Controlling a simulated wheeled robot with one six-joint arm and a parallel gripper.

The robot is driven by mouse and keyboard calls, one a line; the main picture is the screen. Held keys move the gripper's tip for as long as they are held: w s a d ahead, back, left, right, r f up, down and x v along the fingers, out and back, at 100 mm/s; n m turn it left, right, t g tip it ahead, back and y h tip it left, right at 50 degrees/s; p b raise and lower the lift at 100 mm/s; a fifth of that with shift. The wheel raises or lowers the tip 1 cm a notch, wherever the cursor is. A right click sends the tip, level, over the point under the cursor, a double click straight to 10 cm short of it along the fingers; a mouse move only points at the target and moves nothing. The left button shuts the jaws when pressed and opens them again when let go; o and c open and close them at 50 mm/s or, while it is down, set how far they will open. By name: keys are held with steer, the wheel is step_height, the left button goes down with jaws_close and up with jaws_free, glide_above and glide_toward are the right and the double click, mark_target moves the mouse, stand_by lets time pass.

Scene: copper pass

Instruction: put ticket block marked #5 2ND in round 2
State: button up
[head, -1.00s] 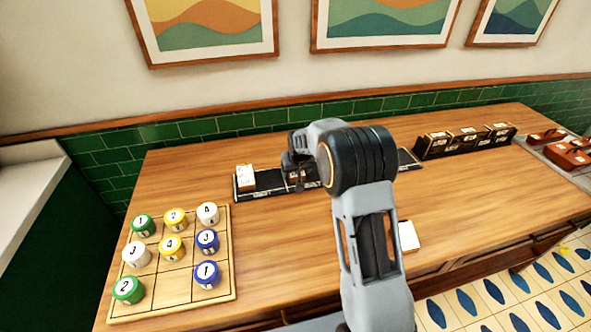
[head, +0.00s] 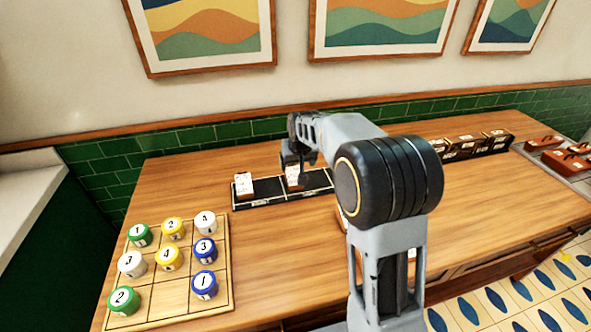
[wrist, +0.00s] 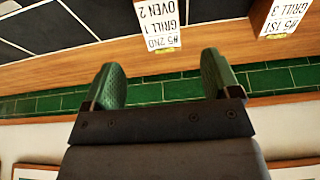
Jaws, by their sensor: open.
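The ticket block marked #5 2ND (wrist: 160,28) shows its label, GRILL 1 and OVEN 2, in the wrist view. The rack's compartment labels are too small to read. My gripper (head: 298,158) is just above the block. In the wrist view my gripper (wrist: 163,65) is open and empty, with the block beyond its fingertips.
Ticket block #5 1ST (wrist: 283,16) stands in the rack's left compartment, also in the head view (head: 244,187). A board (head: 165,270) with numbered round pieces lies front left. Another row of black blocks (head: 470,144) stands back right. The green tiled wall (head: 220,139) is close behind the rack.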

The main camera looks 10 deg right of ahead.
steer(key=s+r, duration=0.2)
steer(key=s, duration=2.5)
steer(key=shift+s+a+g, duration=0.15)
steer(key=shift+s+g, duration=0.25)
steer(key=shift+r, duration=0.1)
